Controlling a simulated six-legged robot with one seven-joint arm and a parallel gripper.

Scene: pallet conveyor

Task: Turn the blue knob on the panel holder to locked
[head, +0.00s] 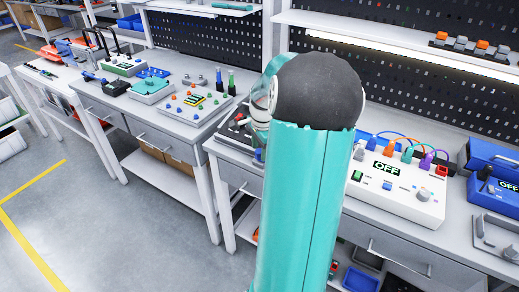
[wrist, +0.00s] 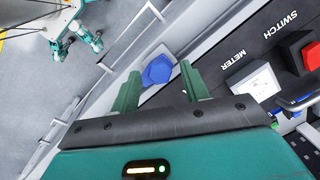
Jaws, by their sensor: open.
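The blue knob (wrist: 158,70) shows in the wrist view near the edge of the bench, beside the dark labelled panel (wrist: 262,42). My gripper (wrist: 160,66) is open, with one green finger on each side of the knob in the picture. I cannot tell whether either finger touches it or how deep they reach. The gap between the fingers holds nothing gripped. The knob's marking for locked is not readable. In the head view my own arm hides the gripper and most of the panel holder (head: 238,132).
The panel carries SWITCH and METER labels, a red button (wrist: 311,56) and a white meter (wrist: 254,84). In the head view, a white box (head: 410,205) reading OFF stands right of my arm. A bench with a button box (head: 193,109) stands left. Floor is free at left.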

